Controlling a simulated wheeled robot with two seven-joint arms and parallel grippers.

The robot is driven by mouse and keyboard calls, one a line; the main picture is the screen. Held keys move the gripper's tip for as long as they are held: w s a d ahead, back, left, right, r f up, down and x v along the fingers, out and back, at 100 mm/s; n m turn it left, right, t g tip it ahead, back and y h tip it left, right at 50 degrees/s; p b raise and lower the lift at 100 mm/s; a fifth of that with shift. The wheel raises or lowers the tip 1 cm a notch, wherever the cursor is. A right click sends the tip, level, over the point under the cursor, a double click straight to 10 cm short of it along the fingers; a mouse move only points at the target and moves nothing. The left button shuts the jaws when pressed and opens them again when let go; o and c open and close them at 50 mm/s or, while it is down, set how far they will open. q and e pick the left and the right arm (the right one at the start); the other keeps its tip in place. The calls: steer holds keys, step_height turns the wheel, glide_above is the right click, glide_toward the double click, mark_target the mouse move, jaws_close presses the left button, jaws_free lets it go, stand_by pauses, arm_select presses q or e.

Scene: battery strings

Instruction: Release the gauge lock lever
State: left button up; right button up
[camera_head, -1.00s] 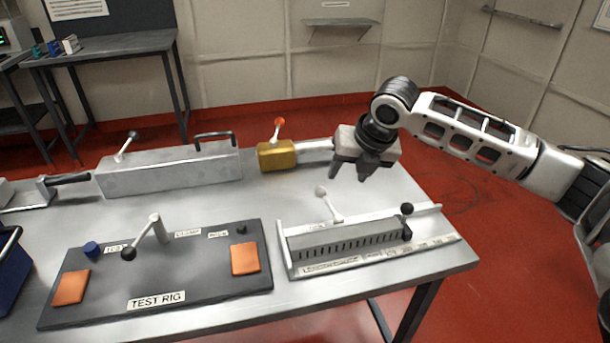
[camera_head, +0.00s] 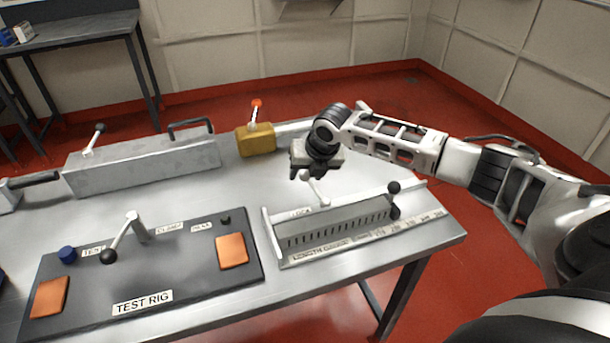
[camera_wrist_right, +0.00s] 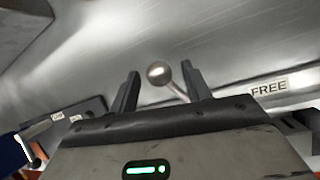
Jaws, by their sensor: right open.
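The length gauge (camera_head: 335,230) lies at the right of the steel table, with a slotted grey body and a label strip along its front. Its pale lock lever (camera_head: 318,193) stands up at the rear left, beside a label reading LOCK. In the right wrist view the lever's ball knob (camera_wrist_right: 159,73) and thin stem show between the two fingers, nearer the left one. My right gripper (camera_head: 306,176) is open just above and behind the lever; it also shows in the right wrist view (camera_wrist_right: 160,88). I cannot tell whether a finger touches the lever.
A FREE label (camera_wrist_right: 270,87) shows right of the fingers. The test rig board (camera_head: 180,258) with its ball lever (camera_head: 125,235) lies left of the gauge. A yellow block (camera_head: 256,140) with a red-knobbed lever and a long grey box (camera_head: 140,165) stand behind.

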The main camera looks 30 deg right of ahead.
steer(key=shift+x, duration=1)
jaws_close()
